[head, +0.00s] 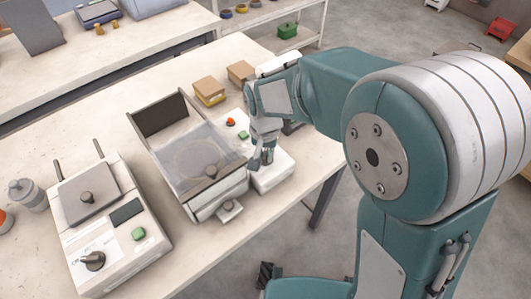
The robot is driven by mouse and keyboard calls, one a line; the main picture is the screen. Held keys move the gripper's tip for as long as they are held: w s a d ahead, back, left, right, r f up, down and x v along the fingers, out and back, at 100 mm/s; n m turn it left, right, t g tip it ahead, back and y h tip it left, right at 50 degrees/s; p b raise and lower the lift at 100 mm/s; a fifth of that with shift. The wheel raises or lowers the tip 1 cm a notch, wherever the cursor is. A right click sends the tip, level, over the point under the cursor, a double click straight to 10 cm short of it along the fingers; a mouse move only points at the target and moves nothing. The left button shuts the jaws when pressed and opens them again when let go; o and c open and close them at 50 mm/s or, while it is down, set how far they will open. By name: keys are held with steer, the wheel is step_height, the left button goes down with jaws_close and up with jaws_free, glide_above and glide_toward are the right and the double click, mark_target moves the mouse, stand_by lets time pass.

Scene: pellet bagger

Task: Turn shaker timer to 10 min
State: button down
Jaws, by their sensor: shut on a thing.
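A low white control box (272,178) stands on the bench at the right side of a machine with a clear tilted cover (190,155). The box has a red button (230,121) and a green button (243,135) toward its back. My gripper (262,161) points down onto the top of this box, near its front, and is shut on a small knob there, which I take as the shaker timer. The fingers hide the knob, so its pointer and scale cannot be read.
Left of the covered machine stands another white device with a dark knob (92,260) and a green button (139,234). Cardboard boxes (209,90) lie behind my gripper. The bench's front edge is close to the box.

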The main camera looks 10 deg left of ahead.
steer(key=shift+a+m, duration=0.1)
steer(key=shift+m, duration=0.9)
steer(key=c, duration=0.7)
jaws_free()
steer(key=shift+a, duration=0.1)
step_height(320, 180, up, 12)
steer(key=shift+w+f, duration=0.1)
